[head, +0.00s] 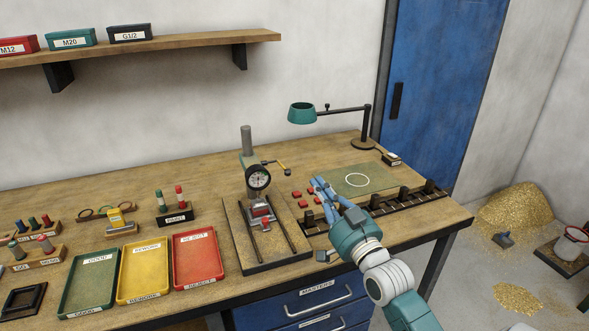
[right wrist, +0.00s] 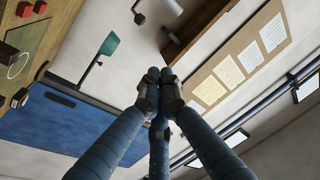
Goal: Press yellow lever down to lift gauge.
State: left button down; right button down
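The dial gauge (head: 258,178) hangs on a stand with a grey column on the bench. A red part (head: 260,211) sits right below it; contact between them is too small to tell. My left gripper is not in view.
Several red pieces (head: 297,194) lie between the stand and my right gripper. A green mat (head: 356,181) and dark rack (head: 405,201) are on the right. A lamp (head: 302,113) reaches over the bench's back. Green, yellow and red trays (head: 198,258) lie left of the stand.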

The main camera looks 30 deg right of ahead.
jog(key=w+f+p, duration=0.1)
jog(key=w+p, duration=0.2)
jog(key=w, duration=0.8)
jog(key=shift+w+d+f+p, duration=0.25)
jog(key=shift+w+p, duration=0.05)
jog(key=shift+p, duration=0.1)
